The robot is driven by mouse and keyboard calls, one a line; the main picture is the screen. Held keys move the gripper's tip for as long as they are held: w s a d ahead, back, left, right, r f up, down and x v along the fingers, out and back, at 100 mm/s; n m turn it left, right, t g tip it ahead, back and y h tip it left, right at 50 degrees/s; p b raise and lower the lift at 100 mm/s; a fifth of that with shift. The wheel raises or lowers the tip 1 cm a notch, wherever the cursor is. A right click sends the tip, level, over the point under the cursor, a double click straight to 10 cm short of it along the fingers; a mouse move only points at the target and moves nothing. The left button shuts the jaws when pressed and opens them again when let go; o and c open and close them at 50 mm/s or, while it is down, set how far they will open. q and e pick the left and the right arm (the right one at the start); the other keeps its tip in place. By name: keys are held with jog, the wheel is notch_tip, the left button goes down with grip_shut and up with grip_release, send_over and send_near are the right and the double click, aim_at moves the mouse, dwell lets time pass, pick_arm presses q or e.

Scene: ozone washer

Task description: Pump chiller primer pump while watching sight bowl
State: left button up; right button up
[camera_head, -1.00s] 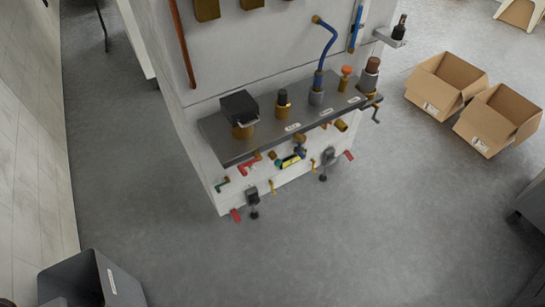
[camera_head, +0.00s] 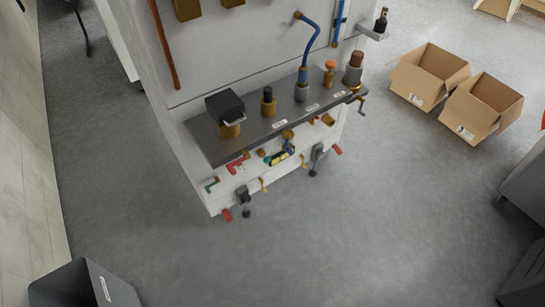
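A white unit with a dark grey shelf (camera_head: 250,143) stands in the upper middle of the view. On the shelf are a black-topped brass fitting (camera_head: 227,112), a smaller black-capped brass fitting (camera_head: 268,102), a grey fitting with a blue hose (camera_head: 302,88), an orange-topped fitting (camera_head: 330,75) and a brown-capped grey cylinder (camera_head: 353,70). Small red, green and yellow fittings sit below the shelf. I cannot tell which part is the primer pump or the sight bowl. Neither of my grippers is in view.
Two open cardboard boxes (camera_head: 429,77) (camera_head: 483,107) stand on the floor at the right. A dark grey bin (camera_head: 84,284) is at the lower left. Grey furniture (camera_head: 524,185) stands at the right edge. The floor (camera_head: 330,225) before the unit is clear.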

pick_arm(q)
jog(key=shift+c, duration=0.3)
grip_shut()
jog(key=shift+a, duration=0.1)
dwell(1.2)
